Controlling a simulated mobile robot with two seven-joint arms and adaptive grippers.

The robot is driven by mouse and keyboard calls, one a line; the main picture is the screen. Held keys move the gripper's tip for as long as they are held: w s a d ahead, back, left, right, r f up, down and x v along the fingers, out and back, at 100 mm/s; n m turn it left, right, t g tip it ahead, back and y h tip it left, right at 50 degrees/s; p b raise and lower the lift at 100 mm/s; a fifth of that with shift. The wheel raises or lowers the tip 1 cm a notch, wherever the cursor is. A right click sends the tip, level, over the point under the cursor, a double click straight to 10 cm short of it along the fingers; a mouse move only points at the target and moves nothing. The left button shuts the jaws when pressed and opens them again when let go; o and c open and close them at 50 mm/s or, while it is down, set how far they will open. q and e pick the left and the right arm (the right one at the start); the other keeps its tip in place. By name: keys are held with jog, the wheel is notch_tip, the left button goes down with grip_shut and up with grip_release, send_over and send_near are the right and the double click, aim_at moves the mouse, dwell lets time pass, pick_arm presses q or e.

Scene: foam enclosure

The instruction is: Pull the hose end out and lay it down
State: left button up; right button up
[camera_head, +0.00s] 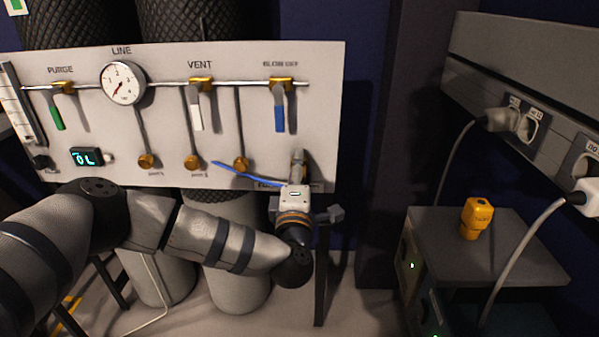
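A thin blue hose (240,174) slants down to the right in front of the panel's lower right, toward my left gripper (297,188). My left arm comes in from the left and reaches to the panel's lower right corner. The wrist hides the fingers, so I cannot tell whether they hold the hose end. A brass and grey fitting (298,162) shows on the panel just above the gripper. My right gripper is not in view.
The white panel (225,125) carries a LINE gauge (123,82) and green, white and blue valve handles. At right, a grey cabinet top (500,262) bears a yellow device (477,218), with bare space around it. Plugs and cables (520,245) hang beside it.

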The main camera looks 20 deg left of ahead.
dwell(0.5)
pick_arm(q)
grip_shut()
jog(key=o, duration=0.5)
grip_release()
jog(key=v, duration=1.2)
